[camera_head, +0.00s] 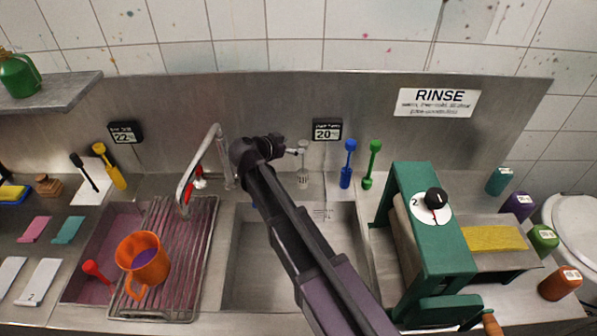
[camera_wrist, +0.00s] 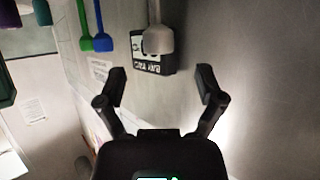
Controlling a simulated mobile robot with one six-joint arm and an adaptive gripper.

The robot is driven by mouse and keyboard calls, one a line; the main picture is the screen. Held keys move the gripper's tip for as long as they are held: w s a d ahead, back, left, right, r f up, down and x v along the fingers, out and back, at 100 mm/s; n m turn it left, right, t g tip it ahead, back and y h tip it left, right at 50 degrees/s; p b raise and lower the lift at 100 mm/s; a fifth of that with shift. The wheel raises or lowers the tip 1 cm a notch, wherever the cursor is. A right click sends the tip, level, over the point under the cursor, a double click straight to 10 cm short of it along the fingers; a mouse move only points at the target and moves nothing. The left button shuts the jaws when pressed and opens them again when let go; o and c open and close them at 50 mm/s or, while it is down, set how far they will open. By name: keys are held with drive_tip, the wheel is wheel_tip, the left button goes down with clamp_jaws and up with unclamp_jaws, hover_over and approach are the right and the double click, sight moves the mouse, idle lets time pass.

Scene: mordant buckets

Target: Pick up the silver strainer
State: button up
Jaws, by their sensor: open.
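The silver strainer (camera_head: 303,176) stands upright on the ledge behind the right sink basin, left of the blue one. In the wrist view the silver strainer (camera_wrist: 158,40) is pale grey and lies beyond the fingertips, roughly centred between them, in front of a small dark display sign. My gripper (camera_wrist: 160,82) is open, with nothing between its fingers. In the head view my gripper (camera_head: 294,150) is close to the strainer's upper part, at its left, and the fingers are hard to make out.
A blue tool (camera_head: 346,168) and a green tool (camera_head: 371,166) stand to the right. The faucet (camera_head: 200,165) rises at the left. A green roller machine (camera_head: 432,230) stands at the right. An orange mug (camera_head: 142,262) sits on the drain rack. The right basin (camera_head: 258,275) is empty.

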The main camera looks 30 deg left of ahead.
sight(300, 146)
drive_tip(key=shift+f, duration=0.1)
drive_tip(key=b+x, duration=0.2)
drive_tip(key=x, duration=0.2)
drive_tip(key=shift+d+f, duration=0.1)
drive_tip(key=shift+f, duration=0.1)
drive_tip(key=shift+w+d+f, duration=0.1)
drive_tip(key=shift+w+f, duration=0.05)
drive_tip(key=shift+w, duration=0.25)
clamp_jaws()
